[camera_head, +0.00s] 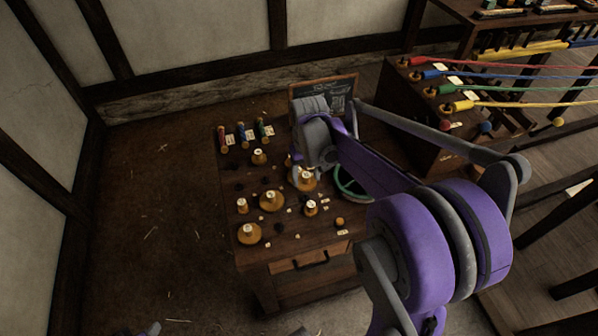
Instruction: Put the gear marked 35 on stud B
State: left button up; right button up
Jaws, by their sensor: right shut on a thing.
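My right gripper (304,172) comes down over the back right of a dark wooden bench (255,187). It is shut on a brass gear (307,184) with a pale hub; my wrist and arm hide part of it. I cannot tell whether this gear touches the bench top. Other brass gears stand on the bench: a large one (271,201) in the middle, one (249,234) at the front left, and smaller ones (259,157) around them. The numbers on the gears and the letters by the studs are too small to read.
Red, blue and green spools (243,136) with tags stand at the back left. A framed slate (338,93) stands behind. A green-rimmed round container (349,184) sits right of my gripper. A wooden cabinet (440,150) with coloured ropes stands at the right.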

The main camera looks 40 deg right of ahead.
jog(key=shift+s+a+f+b, duration=0.1)
jog(key=shift+f+b, duration=0.2)
jog(key=shift+f, duration=0.15)
jog(key=shift+f+b, duration=1.65)
jog(key=shift+f, duration=0.95)
jog(key=shift+f+b, duration=0.35)
jog(key=shift+f, duration=0.15)
jog(key=o, duration=1.3)
jog(key=shift+r+p, duration=2.55)
jog(key=shift+r, duration=1.5)
